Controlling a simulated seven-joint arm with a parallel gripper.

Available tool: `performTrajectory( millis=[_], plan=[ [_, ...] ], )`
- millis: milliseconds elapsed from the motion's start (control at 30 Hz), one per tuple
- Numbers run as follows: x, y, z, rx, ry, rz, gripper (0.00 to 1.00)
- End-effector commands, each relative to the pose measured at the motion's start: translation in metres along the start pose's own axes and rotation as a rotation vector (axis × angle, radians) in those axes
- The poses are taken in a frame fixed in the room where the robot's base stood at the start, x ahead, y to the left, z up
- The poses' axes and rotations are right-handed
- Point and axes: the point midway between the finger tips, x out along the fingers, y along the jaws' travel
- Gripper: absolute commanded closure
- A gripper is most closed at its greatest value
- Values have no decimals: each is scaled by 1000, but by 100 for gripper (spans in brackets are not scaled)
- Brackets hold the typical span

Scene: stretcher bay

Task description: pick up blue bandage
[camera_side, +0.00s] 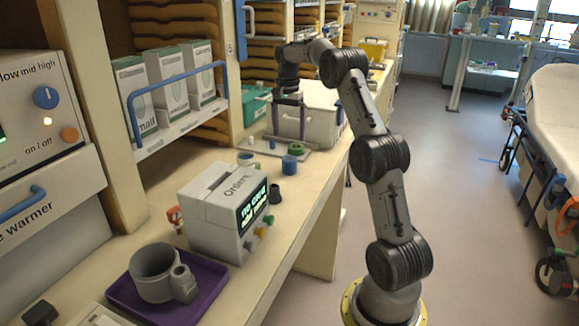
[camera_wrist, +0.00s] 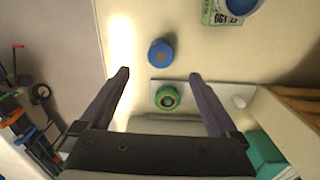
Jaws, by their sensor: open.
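The blue bandage (camera_side: 289,165) is a short blue roll standing on the counter, in front of a green roll (camera_side: 296,149). In the wrist view the blue bandage (camera_wrist: 161,52) lies just beyond the fingertips, with its brown core facing up. The green roll (camera_wrist: 167,97) shows between the fingers, on a pale mat or tray. My gripper (camera_side: 288,100) hangs above the counter by a white lidded box (camera_side: 322,100), pointing down. In the wrist view its two fingers (camera_wrist: 160,73) are apart with nothing held between them.
The white box stands right behind the rolls. A blue-rimmed cup (camera_side: 246,158) is to the left of the blue bandage, and a small dark cup (camera_side: 275,192) is nearer. A grey labelled machine (camera_side: 212,222) stands farther forward. The counter's right edge is close by.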

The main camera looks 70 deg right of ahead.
Motion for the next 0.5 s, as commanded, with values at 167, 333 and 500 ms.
performTrajectory(
  millis=[167, 333, 500],
  plan=[
    [35, 0, 1, -2, -2, 2, 4],
    [56, 0, 1, -2, 0, 1, 4],
    [65, -1, 0, -2, 0, 0, 4]
  ],
)
